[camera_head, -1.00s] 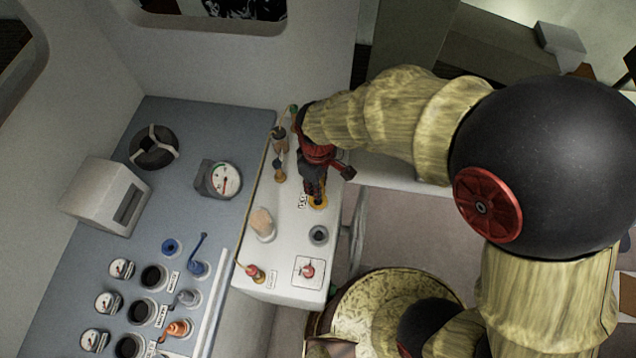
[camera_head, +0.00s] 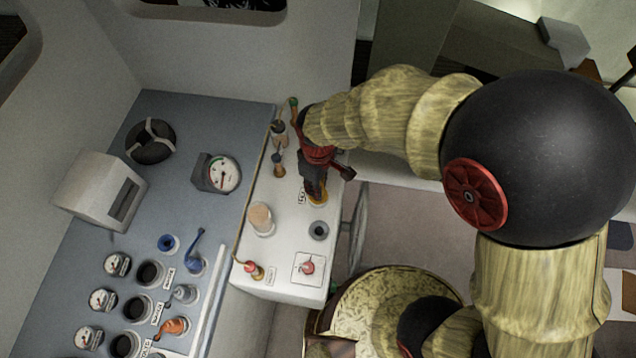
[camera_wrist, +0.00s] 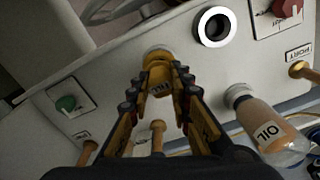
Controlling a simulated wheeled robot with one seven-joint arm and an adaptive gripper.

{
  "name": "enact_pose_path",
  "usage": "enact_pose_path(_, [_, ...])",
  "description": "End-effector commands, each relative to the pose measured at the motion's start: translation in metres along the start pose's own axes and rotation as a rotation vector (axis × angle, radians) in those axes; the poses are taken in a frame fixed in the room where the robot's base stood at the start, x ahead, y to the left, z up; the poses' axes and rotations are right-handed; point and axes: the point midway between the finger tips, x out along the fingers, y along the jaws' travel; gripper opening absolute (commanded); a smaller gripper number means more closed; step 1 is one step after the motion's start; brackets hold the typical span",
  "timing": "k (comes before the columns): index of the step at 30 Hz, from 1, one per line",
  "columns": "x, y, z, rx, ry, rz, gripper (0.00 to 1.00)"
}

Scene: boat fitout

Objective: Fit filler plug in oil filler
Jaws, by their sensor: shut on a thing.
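My gripper (camera_wrist: 160,95) is shut on a yellow plug (camera_wrist: 158,78) over the white panel. In the head view my gripper (camera_head: 315,185) points down at a yellow ring fitting (camera_head: 318,200) beside a small label (camera_head: 302,196). In the wrist view the plug's far end meets a pale round collar (camera_wrist: 156,52), which looks like the oil filler. The fingers and the plug hide most of the opening. I cannot tell how deep the plug sits in it. A bottle labelled OIL (camera_wrist: 265,130) stands to the right in the wrist view; it shows pale in the head view (camera_head: 262,220).
An open grey ring port (camera_head: 318,231) and a red switch (camera_head: 307,265) lie near the panel's front. Brown-handled fittings (camera_head: 279,165) and a green knob (camera_head: 294,104) are behind my gripper. A blue-grey console with gauges (camera_head: 219,173) fills the left.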

Motion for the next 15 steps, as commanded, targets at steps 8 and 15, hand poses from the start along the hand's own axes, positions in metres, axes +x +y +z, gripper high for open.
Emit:
enact_pose_path(8, [0.012,0.0,0.0,0.0,-0.001,0.0,0.0])
enact_pose_path(15, [0.02,0.0,0.0,0.0,0.0,0.0,0.0])
